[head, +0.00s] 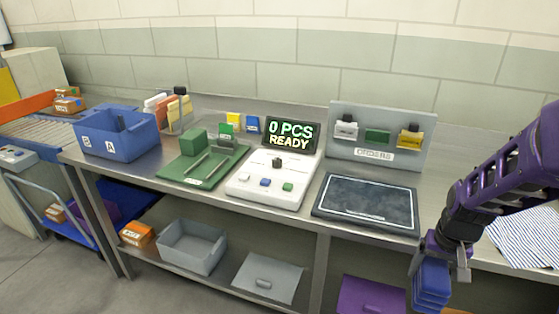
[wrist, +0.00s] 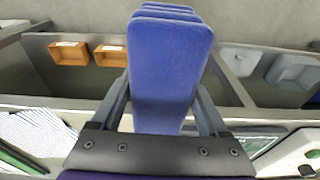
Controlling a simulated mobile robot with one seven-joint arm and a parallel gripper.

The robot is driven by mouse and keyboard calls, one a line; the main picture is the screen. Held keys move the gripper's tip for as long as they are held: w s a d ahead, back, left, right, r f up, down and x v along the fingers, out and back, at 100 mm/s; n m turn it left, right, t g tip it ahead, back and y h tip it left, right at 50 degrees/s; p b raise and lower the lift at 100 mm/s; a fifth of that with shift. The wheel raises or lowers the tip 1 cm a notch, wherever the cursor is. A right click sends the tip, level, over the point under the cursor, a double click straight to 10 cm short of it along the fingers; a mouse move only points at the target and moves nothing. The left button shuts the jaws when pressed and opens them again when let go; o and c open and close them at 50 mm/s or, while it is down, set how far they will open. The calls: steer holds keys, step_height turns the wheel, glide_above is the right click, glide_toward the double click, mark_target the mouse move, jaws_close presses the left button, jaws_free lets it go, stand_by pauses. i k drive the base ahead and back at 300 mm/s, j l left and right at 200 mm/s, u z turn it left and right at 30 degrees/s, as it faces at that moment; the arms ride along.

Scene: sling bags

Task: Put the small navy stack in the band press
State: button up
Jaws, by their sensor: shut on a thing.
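My gripper (head: 440,264) is shut on the small navy stack (head: 431,288), several blue layers hanging below the fingers. The stack is in front of the bench's right part, past the front edge. In the wrist view the stack (wrist: 168,70) fills the middle between both fingers. A green fixture (head: 172,172) with a green block and two rails stands on the bench left of centre. It may be the band press, but I cannot tell for sure. A white console (head: 240,188) with coloured buttons stands beside it, under a display reading "0 PCS READY".
A dark framed mat (head: 367,204) lies between console and gripper. An orders rack (head: 345,116) stands behind it. A blue bin (head: 118,144) is at the left end. Striped cloth (head: 526,238) lies at right. A grey bin (head: 192,248) sits on the lower shelf.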

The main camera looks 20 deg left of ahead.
mark_target(208, 167)
steer(key=k+j, duration=0.1)
steer(key=j, duration=1.3)
steer(key=k+j, duration=0.1)
steer(key=j, duration=1.6)
steer(key=i+j, duration=0.15)
steer(key=j, duration=0.2)
steer(key=u, duration=0.05)
